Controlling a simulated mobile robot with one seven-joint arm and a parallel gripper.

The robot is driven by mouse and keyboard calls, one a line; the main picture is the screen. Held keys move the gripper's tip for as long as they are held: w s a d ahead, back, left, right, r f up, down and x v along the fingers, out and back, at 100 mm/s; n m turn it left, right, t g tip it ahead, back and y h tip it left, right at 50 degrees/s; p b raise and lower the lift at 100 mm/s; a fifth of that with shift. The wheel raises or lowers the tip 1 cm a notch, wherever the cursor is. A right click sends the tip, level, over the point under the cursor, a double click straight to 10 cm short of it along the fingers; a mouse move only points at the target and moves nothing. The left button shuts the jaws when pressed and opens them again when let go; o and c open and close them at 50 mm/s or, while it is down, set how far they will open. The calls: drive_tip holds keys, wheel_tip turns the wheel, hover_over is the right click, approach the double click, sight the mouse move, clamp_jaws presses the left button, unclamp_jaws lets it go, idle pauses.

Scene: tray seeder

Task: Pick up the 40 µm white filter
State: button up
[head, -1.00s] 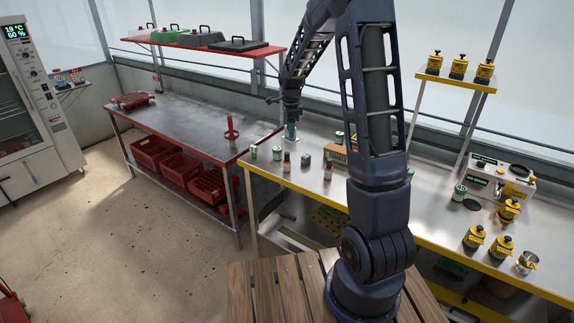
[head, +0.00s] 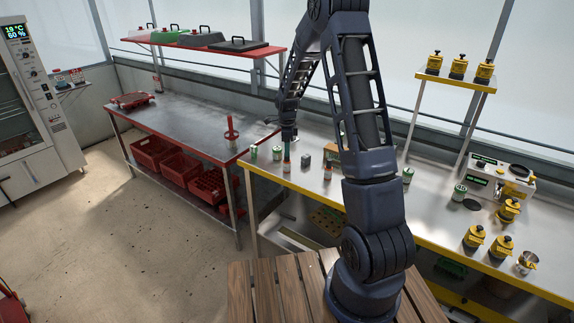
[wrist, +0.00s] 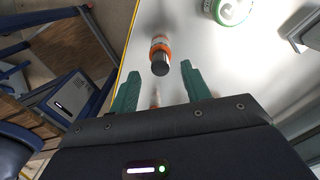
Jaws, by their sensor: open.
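My gripper (wrist: 158,74) is open, its two green fingers apart with nothing between the tips. Just ahead of the fingertips in the wrist view stands a small cylinder (wrist: 160,50) with an orange band and a dark top. In the head view my gripper (head: 287,149) is low over the steel bench, directly above this orange-banded piece (head: 286,165). A white round piece with a green rim (wrist: 231,10) is at the top right of the wrist view, apart from the fingers. I cannot read any 40 µm mark, so I cannot tell which piece is the white filter.
Yellow-capped pots (head: 473,237) and a scale-like device (head: 503,175) are at the right. A red-edged table (head: 180,125) is at left.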

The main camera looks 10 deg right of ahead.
sight(287, 161)
wheel_tip(287, 161, down, 5)
drive_tip(key=shift+r, duration=0.2)
drive_tip(key=shift+c, duration=0.2)
clamp_jaws()
